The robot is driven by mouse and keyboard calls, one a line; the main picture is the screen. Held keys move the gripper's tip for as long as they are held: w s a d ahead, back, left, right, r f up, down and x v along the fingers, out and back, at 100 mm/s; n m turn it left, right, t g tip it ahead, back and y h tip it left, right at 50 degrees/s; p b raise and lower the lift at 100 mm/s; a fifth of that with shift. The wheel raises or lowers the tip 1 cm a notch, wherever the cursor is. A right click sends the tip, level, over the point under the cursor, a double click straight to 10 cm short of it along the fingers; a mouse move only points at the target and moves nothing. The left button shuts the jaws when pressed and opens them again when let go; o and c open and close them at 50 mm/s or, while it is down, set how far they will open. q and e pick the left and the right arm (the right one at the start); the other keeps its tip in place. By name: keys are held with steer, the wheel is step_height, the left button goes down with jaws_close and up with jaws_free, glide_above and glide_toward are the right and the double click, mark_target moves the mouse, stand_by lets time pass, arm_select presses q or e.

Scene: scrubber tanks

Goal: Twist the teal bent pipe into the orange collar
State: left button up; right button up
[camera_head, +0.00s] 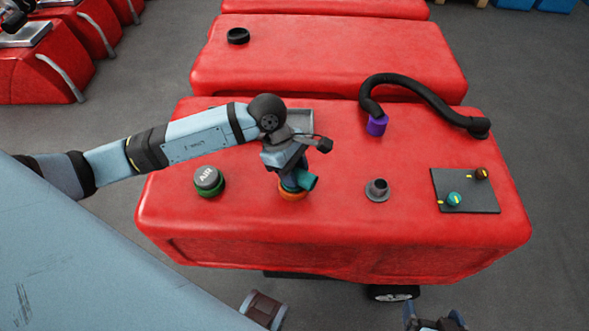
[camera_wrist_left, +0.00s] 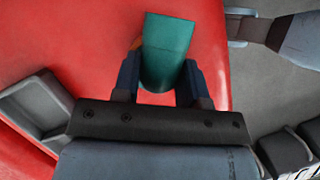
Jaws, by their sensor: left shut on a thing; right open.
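The teal bent pipe (camera_head: 308,181) stands at the orange collar (camera_head: 292,195) on the near red tank, its open end pointing right. My left gripper (camera_head: 291,176) is shut on the pipe from above. In the left wrist view the pipe (camera_wrist_left: 167,45) sits between the two fingers (camera_wrist_left: 162,80), and only a sliver of orange shows beside it. The gripper hides much of the joint, so I cannot tell how deep the pipe sits in the collar. My right gripper (camera_head: 434,318) is open and empty at the bottom edge, off the tank's front.
On the near tank (camera_head: 330,232) are a green-ringed cap (camera_head: 208,180) to the left, a grey flanged port (camera_head: 377,189) to the right, a dark panel with two knobs (camera_head: 467,190), and a black hose with a purple end (camera_head: 377,125). A grey tray lies behind the gripper.

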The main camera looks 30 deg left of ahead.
arm_select(q)
steer(key=shift+f+m+b, duration=0.1)
steer(key=shift+m+b, duration=0.5)
steer(key=shift+b, duration=0.1)
arm_select(e)
steer(key=shift+w+f, duration=0.1)
steer(key=shift+f, duration=0.35)
arm_select(q)
steer(key=shift+g, duration=0.3)
